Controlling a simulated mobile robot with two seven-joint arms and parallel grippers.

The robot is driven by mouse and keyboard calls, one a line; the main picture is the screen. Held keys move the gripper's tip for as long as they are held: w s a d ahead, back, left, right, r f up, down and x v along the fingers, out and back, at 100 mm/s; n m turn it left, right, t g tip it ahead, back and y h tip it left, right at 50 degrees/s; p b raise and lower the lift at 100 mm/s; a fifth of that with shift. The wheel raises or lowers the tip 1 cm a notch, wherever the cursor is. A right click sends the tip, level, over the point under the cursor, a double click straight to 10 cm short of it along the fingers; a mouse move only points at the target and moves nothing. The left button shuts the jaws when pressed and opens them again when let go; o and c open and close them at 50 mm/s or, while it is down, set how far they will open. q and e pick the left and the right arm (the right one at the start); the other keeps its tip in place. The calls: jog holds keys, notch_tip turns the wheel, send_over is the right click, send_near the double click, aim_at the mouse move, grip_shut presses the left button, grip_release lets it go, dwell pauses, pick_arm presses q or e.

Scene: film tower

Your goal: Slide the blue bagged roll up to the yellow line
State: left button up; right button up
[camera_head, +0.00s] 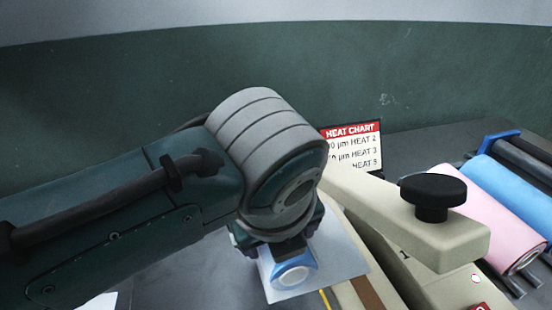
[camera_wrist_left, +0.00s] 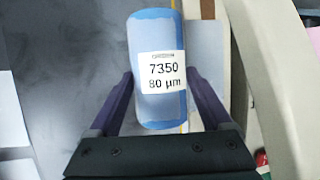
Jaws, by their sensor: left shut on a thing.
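The blue bagged roll (camera_wrist_left: 157,35) lies under my left wrist, with a white label reading 7350, 80 µm. In the head view its end (camera_head: 295,272) shows a pale core below my left gripper (camera_head: 288,248). In the left wrist view my left gripper (camera_wrist_left: 160,78) is shut on the roll, one finger along each side. A pale bag sheet (camera_wrist_left: 208,55) spreads to the right of the roll. The thin yellow line (camera_head: 325,298) shows briefly at the bottom; in the wrist view it runs close along the roll's right side, partly hidden. My right gripper is not in view.
A beige sealer arm (camera_head: 405,218) with a black knob (camera_head: 433,192) stands close right of my wrist. A heat chart (camera_head: 352,146) stands behind. Pink (camera_head: 485,230) and blue (camera_head: 515,195) rolls lie at right. Grey table (camera_wrist_left: 65,60) left of the roll is open.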

pick_arm(q)
jog(key=o, duration=1.5)
